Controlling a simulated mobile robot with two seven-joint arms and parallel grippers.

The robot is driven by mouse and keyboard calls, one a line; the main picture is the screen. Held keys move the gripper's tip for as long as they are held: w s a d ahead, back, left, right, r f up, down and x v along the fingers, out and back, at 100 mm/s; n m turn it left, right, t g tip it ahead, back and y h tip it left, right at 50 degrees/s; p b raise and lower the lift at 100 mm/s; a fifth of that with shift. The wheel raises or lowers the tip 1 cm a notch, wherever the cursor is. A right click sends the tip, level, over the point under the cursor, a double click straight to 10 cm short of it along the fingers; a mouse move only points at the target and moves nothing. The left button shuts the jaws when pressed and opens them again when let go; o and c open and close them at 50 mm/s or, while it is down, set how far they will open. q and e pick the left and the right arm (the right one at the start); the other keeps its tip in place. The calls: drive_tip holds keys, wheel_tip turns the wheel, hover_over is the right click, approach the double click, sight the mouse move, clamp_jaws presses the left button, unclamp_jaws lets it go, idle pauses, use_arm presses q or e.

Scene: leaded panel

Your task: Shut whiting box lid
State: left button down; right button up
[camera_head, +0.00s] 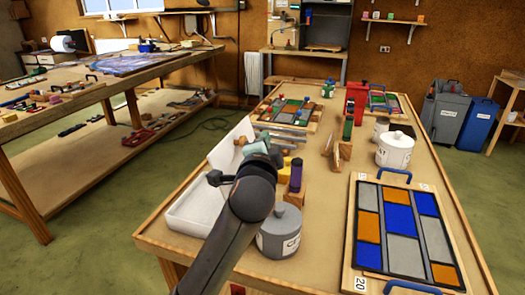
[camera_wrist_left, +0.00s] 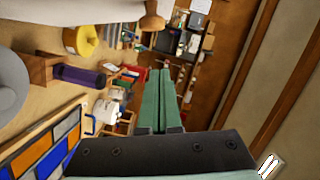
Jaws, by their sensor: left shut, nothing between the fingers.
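The white whiting box (camera_head: 190,216) stands at the left edge of the near table. Its white lid (camera_head: 228,147) appears raised, standing up along the box's far left side; my arm hides part of the box. My left gripper (camera_head: 255,149) is above the table just right of the lid, and its jaws are hard to make out there. In the left wrist view its green fingers (camera_wrist_left: 160,88) are together with nothing between them. I cannot tell whether it touches the lid. My right gripper is not in view.
A grey lidded pot (camera_head: 279,232) and a purple cylinder (camera_head: 296,175) on a wooden block stand right of my arm. A leaded panel (camera_head: 404,232) lies at the near right, with a white pot (camera_head: 395,150) behind it. Another workbench (camera_head: 130,72) stands left.

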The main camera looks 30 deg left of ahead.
use_arm(q)
drive_tip(key=shift+s+a+f, duration=0.2)
drive_tip(key=shift+a, duration=0.4)
drive_tip(key=shift+s+a+f, duration=0.15)
drive_tip(key=shift+a+f, duration=0.1)
drive_tip(key=shift+a, duration=0.35)
drive_tip(key=shift+s+a+f, duration=0.2)
drive_tip(key=shift+a, duration=0.4)
